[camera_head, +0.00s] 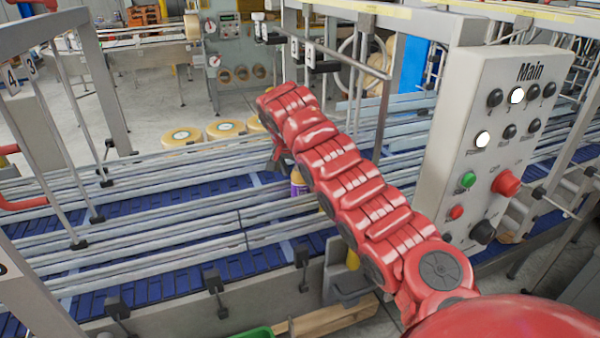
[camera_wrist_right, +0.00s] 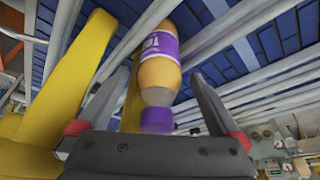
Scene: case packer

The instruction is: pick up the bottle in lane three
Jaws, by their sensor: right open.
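The bottle (camera_head: 298,184) is orange with purple on it and stands among the rails of the blue conveyor (camera_head: 170,200). My arm hides much of it in the head view. In the right wrist view the bottle (camera_wrist_right: 160,73) shows its orange body, purple label and purple cap. My right gripper (camera_head: 280,158) is at the bottle. In the wrist view the right gripper (camera_wrist_right: 160,78) is open, with one finger on each side of the bottle; contact is not clear. My left gripper is not in view.
Metal guide rails (camera_head: 130,238) run along the conveyor lanes. A control box (camera_head: 500,150) marked "Main" stands right of my arm. Number tags (camera_head: 30,68) hang at the left. Yellow bars (camera_wrist_right: 78,75) pass close to the gripper in the wrist view. Tape rolls (camera_head: 182,137) lie behind.

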